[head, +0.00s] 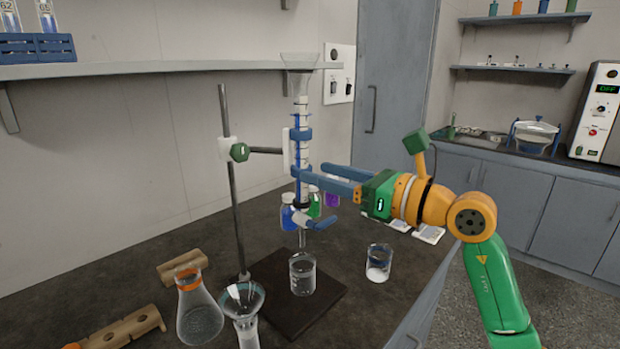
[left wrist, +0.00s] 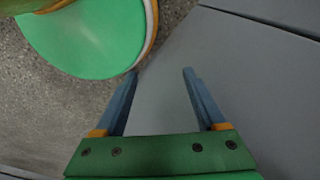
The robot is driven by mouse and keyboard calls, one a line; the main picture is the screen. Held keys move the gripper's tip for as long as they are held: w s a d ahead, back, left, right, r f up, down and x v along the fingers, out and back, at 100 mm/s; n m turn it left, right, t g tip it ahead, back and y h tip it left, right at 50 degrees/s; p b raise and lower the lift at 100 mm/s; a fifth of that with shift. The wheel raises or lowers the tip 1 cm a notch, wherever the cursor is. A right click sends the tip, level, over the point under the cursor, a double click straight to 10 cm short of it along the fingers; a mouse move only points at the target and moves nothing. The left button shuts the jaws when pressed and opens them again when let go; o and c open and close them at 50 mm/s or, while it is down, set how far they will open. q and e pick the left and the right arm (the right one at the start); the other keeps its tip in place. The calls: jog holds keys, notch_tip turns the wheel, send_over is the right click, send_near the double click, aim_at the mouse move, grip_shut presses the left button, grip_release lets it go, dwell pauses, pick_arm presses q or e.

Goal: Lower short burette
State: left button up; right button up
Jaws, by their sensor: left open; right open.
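The burette (head: 302,152) stands upright in a clamp on the metal stand (head: 235,195), with a clear funnel (head: 300,72) at its top. A green clamp knob (head: 239,152) sits on the rod. A glass beaker (head: 302,275) stands on the dark base plate (head: 268,268) below the burette's tip. My right gripper (head: 308,168) is open, its blue fingers reaching left to the burette's lower part, above the blue stopcock. I cannot tell whether they touch it. My left gripper (left wrist: 158,72) is open and empty in the left wrist view, over a grey cabinet surface.
A second beaker (head: 378,265) with white powder stands right of the base plate. A conical flask (head: 198,312) and a funnel (head: 243,298) are at the front left. Coloured bottles (head: 288,214) stand behind the burette. A wall shelf (head: 180,67) hangs above.

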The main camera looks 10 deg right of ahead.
jog(key=s+d+r+p, duration=0.4)
jog(key=s+r, duration=0.1)
jog(key=r, duration=0.2)
jog(key=shift+d, duration=0.15)
jog(key=shift+s, duration=0.1)
